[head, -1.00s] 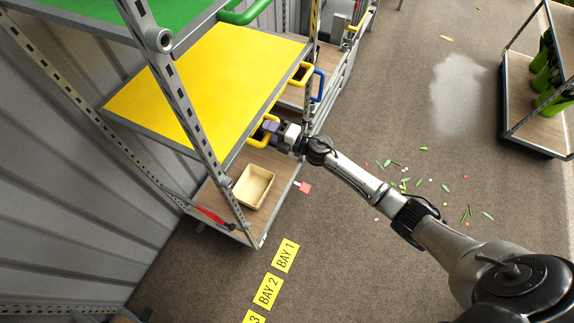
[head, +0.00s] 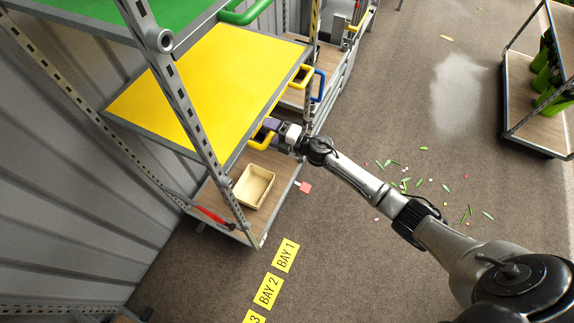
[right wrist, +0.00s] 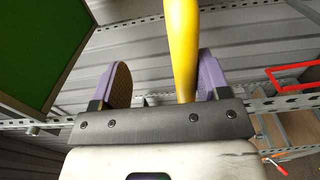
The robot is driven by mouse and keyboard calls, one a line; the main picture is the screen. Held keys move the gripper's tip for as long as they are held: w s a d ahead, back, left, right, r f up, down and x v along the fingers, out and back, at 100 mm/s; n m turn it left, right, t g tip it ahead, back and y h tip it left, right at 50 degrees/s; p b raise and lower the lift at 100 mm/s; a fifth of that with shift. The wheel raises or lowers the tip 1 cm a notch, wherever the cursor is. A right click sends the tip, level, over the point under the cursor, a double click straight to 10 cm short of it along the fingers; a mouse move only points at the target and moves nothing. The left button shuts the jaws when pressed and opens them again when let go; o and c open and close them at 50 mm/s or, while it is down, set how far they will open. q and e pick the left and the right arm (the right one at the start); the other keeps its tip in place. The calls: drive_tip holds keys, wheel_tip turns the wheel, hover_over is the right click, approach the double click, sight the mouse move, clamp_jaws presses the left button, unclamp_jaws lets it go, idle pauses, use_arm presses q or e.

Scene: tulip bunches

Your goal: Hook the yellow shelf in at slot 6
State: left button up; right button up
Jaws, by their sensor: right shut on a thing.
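The yellow shelf (head: 205,85) is between the perforated posts of the trolley rack (head: 183,100), below a green shelf and above a wooden base. It has two yellow handles on its right edge. My right gripper (head: 272,127) is shut on the nearer handle (head: 257,145). In the right wrist view the yellow bar (right wrist: 182,45) runs between the purple fingers of the gripper (right wrist: 160,82), close to the right finger. Whether the shelf's hooks sit in the post slots is hidden, and I cannot read slot numbers. My left gripper is not in view.
The green shelf (head: 80,18) is above. A beige tray (head: 254,187) stands on the wooden base, with a red-handled item (head: 212,216) near the post. A blue handle (head: 318,86) is behind. Another trolley (head: 535,105) stands right. Petals and leaves litter the open floor.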

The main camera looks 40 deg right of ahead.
drive_tip(key=p+v, duration=0.1)
drive_tip(key=v, duration=0.7)
drive_tip(key=shift+w, duration=0.15)
idle(0.6)
